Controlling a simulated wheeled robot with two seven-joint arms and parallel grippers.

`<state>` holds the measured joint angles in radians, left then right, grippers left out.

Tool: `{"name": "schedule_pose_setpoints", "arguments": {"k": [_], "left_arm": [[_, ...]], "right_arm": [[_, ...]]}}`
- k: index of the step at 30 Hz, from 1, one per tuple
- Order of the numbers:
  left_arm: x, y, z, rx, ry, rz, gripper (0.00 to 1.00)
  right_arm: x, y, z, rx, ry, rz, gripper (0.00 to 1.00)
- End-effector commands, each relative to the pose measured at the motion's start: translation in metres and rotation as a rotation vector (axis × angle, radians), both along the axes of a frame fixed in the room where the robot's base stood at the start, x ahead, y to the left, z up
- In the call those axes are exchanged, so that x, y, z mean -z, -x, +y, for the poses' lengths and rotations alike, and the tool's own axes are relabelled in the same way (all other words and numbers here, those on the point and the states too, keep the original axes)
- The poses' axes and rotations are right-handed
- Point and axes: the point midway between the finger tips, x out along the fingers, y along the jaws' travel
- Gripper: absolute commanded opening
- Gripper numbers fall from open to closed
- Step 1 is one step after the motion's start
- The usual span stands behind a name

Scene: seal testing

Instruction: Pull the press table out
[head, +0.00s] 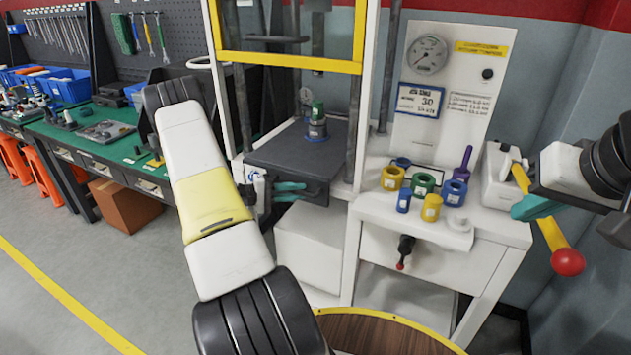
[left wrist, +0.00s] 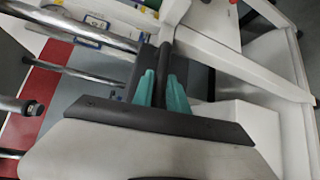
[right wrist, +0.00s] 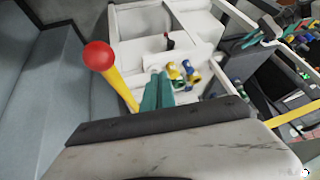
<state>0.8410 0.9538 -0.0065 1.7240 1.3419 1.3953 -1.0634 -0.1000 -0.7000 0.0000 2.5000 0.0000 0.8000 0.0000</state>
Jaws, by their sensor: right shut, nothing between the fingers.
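The press table (head: 285,158) is a dark grey plate in the white press frame, with a dark handle bar at its front. A blue and green cylindrical part (head: 316,127) stands upright on it. My left gripper (head: 290,191) is at the front of the table; its teal fingers lie on both sides of the dark handle bar (left wrist: 165,48) and appear to touch it in the left wrist view. My right gripper (head: 530,207) is shut and empty beside the yellow lever with the red ball (head: 568,262); its fingers show together in the right wrist view (right wrist: 158,88).
A white side table (head: 490,222) right of the press carries several coloured rings and cylinders. A pressure gauge (head: 427,54) is on the panel behind. A round wooden surface (head: 390,335) is at the front.

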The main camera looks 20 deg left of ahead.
Motion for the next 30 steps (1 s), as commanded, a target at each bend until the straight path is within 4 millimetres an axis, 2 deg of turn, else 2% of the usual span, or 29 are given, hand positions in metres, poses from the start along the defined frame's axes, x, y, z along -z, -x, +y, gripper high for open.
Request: {"name": "schedule_pose_setpoints", "arguments": {"k": [1,2,3,30], "left_arm": [[0.0000,0.0001,0.0002,0.000,0.000,0.000,0.07],[0.0000,0.0001,0.0002,0.000,0.000,0.000,0.01],[0.0001,0.0001,0.0002,0.000,0.000,0.000,0.00],[0.0004,0.0005,0.0006,0.000,-0.001,0.001,0.00]], "right_arm": [[0.0000,0.0000,0.0000,0.000,0.000,0.000,0.00],[0.0000,0.0000,0.0000,0.000,0.000,0.000,0.00],[0.0000,0.0000,0.0000,0.000,0.000,0.000,0.00],[0.0000,0.0000,0.0000,0.000,0.000,0.000,0.00]]}}
